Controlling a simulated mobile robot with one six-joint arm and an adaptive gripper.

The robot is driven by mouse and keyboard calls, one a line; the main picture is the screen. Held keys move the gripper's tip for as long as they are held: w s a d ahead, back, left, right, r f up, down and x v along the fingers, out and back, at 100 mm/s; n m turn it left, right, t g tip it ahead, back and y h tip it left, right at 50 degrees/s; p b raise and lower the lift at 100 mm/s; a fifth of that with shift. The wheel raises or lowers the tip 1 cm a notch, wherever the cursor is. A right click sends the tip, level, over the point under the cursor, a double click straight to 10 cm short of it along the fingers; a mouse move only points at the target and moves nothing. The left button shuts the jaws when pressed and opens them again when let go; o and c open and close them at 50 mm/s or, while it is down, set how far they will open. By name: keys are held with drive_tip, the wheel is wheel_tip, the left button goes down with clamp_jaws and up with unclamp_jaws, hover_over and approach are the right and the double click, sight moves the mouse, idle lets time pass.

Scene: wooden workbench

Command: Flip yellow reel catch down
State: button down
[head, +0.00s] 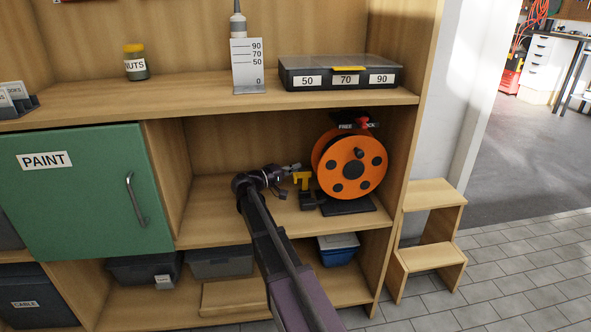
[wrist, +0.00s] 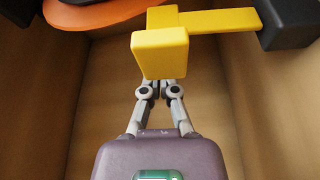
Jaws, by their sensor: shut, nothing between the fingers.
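The yellow reel catch (head: 302,178) stands on the left of the orange cable reel (head: 350,166) on the middle shelf. In the wrist view the yellow catch (wrist: 161,52) shows as a block on a bar that runs right to a black mount (wrist: 288,22). My gripper (head: 292,168) is shut and empty, with its tips close to the catch on its left side. In the wrist view my gripper (wrist: 152,86) is right at the catch's near end, and the block hides the fingertips. I cannot tell whether they touch it.
A shelf board (head: 220,103) lies above, bearing a black case (head: 340,84) and a bottle. A green PAINT door (head: 80,205) is at the left. The shelf's side wall (head: 405,150) is right of the reel. Bare shelf lies left of my gripper.

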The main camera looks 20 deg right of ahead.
drive_tip(key=shift+s+m, duration=0.3)
drive_tip(key=shift+m, duration=0.1)
drive_tip(key=s+m, duration=0.1)
drive_tip(key=s+a+m+b, duration=0.1)
drive_tip(key=s, duration=0.1)
drive_tip(key=s+m+h+b, duration=0.1)
drive_tip(key=s, duration=0.1)
drive_tip(key=shift+s+a+f+g, duration=0.2)
drive_tip(key=shift+a+g, duration=0.1)
drive_tip(key=shift+a, duration=0.05)
drive_tip(key=shift+r, duration=0.2)
idle(0.4)
drive_tip(key=w+a, duration=0.2)
drive_tip(key=a, duration=0.7)
drive_tip(key=shift+w, duration=0.3)
idle(0.4)
drive_tip(key=shift+s+r, duration=0.1)
drive_tip(key=shift+s, duration=0.05)
idle(0.4)
